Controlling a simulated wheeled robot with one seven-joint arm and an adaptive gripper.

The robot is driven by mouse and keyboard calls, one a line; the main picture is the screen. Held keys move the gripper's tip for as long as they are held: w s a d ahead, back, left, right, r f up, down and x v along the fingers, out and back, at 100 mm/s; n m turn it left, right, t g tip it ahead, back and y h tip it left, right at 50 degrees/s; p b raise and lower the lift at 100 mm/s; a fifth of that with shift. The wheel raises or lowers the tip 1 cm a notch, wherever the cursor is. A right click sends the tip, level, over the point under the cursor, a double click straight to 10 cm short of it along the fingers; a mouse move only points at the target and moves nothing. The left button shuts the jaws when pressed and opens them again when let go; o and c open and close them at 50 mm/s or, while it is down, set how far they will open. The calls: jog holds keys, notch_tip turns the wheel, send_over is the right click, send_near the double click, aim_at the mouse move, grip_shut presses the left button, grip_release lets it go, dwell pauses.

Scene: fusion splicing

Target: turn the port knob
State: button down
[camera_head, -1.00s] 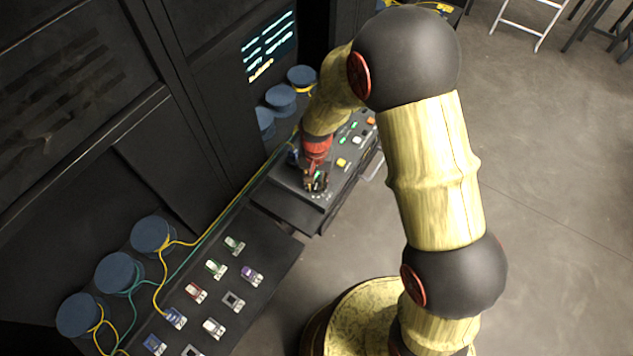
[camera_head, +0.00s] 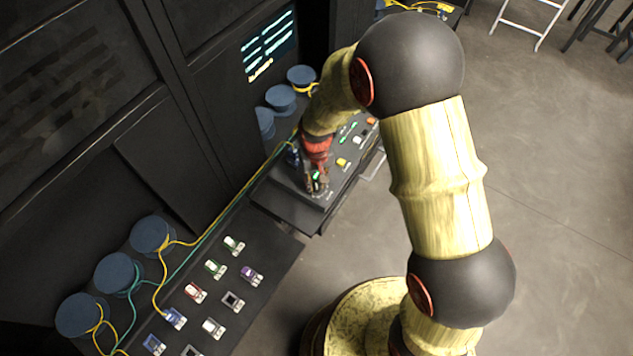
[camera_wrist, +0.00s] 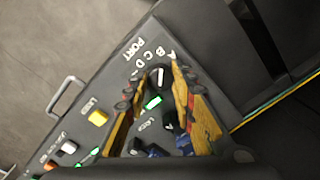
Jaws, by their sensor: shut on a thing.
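The port knob (camera_wrist: 157,78) is a dark round dial with a white pointer mark. In the wrist view it sits beside the word PORT and the letters A, B, C and D on the grey panel. The white mark points roughly toward the lettered side; I cannot tell the exact letter. My gripper (camera_wrist: 156,75) has one finger on each side of the knob and is shut on it. In the head view my gripper (camera_head: 316,184) is down at the near end of the panel, and it hides the knob there.
The panel (camera_wrist: 119,80) carries a yellow button (camera_wrist: 98,118), a lit green light (camera_wrist: 153,102) and other buttons. A handle (camera_wrist: 66,95) stands on its edge. In the head view, a board (camera_head: 262,290) with several small connectors lies nearer, with blue spools (camera_head: 150,233) and cables to the left.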

aim_at(317, 185)
jog(key=shift+n, duration=0.5)
jog(key=c, duration=1.5)
grip_release()
jog(key=shift+r, duration=0.1)
notch_tip(317, 185, up, 12)
jog(key=shift+f, duration=0.1)
